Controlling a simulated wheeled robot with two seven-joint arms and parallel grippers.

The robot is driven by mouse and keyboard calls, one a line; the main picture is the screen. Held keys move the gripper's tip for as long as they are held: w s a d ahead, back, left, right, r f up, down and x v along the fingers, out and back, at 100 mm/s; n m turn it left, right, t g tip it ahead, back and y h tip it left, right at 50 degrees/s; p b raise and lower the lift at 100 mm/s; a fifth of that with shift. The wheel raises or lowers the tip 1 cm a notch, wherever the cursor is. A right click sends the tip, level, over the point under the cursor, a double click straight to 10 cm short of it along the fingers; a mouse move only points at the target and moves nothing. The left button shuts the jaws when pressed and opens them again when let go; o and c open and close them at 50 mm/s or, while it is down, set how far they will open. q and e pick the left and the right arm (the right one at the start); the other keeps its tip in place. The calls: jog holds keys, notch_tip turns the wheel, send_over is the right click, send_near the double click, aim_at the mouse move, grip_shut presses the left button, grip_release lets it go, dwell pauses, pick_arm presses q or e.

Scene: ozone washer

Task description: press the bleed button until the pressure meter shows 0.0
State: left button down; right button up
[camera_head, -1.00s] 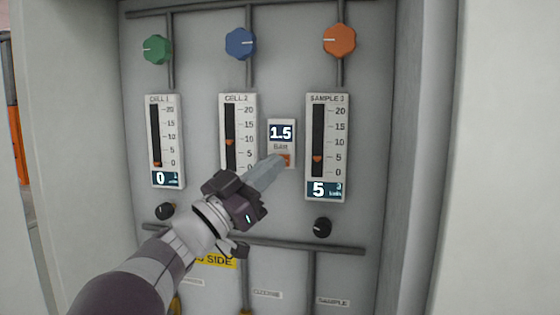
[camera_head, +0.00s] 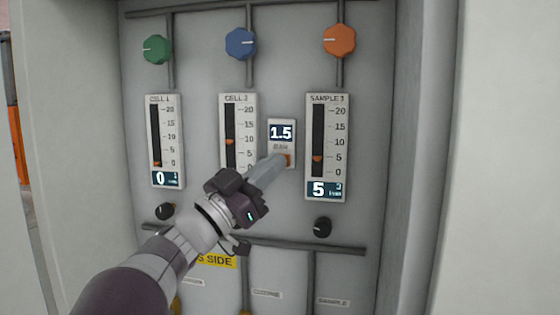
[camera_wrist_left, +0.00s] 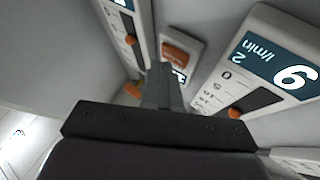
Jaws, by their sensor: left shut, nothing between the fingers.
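The pressure meter (camera_head: 281,134) is a small pale plate on the grey panel, with a dark display reading 1.5 above the word BAR. The orange-red bleed button (camera_head: 288,160) is low on this plate. My left gripper (camera_head: 281,159) is shut and empty, with its fingertips at the button and covering part of it. I cannot tell whether they touch it. In the left wrist view, the orange button (camera_wrist_left: 181,57) shows just beyond the fingertips (camera_wrist_left: 161,68), and part of the display shows beside them. My right gripper is out of view.
Flow meters stand either side: CELL 1 (camera_head: 165,140) reads 0, CELL 2 (camera_head: 238,115) is partly hidden, and SAMPLE (camera_head: 327,147) reads 5. Green (camera_head: 157,49), blue (camera_head: 240,43) and orange (camera_head: 339,40) knobs are above. Small black knobs (camera_head: 322,228) and a pipe (camera_head: 310,246) are below.

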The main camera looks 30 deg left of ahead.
pick_arm(q)
jog(key=shift+w+a, duration=0.1)
jog(key=shift+w, duration=0.25)
dwell(0.6)
jog(key=shift+s+d+b, duration=0.2)
jog(key=shift+s+b, duration=0.25)
jog(key=shift+s, duration=0.35)
jog(key=s+b, duration=0.1)
jog(key=s, duration=0.1)
jog(key=s+d+b, duration=0.1)
jog(key=s, duration=0.1)
jog(key=shift+s, duration=0.35)
dwell(0.6)
